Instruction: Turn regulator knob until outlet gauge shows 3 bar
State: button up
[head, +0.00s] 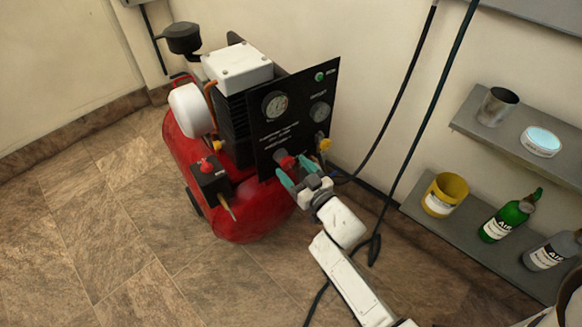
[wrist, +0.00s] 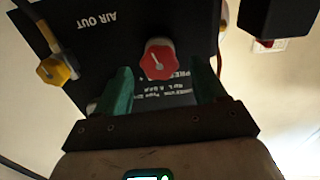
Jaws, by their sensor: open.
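The red regulator knob (wrist: 159,60) has a white pointer mark and sits on the black panel, beside and above the printed word PRESS, which is upside down in the wrist view. In the head view the knob (head: 285,161) is low on the panel. My gripper (wrist: 162,84) is open, with one green finger on each side below the knob; it appears apart from the knob. In the head view my gripper (head: 304,173) is just in front of the panel's lower part. Two round gauges, a left one (head: 275,104) and a right one (head: 320,111), are on the panel; their readings are too small to tell.
A yellow knob (wrist: 57,70) is near the AIR OUT label, close to my gripper. The red compressor tank (head: 235,225) stands behind the panel. Black hoses (head: 400,95) hang at the right. Shelves (head: 480,245) with bottles and cans are on the right wall. Floor at left is clear.

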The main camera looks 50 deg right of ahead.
jog(key=shift+x, duration=0.95)
jog(key=c, duration=1.1)
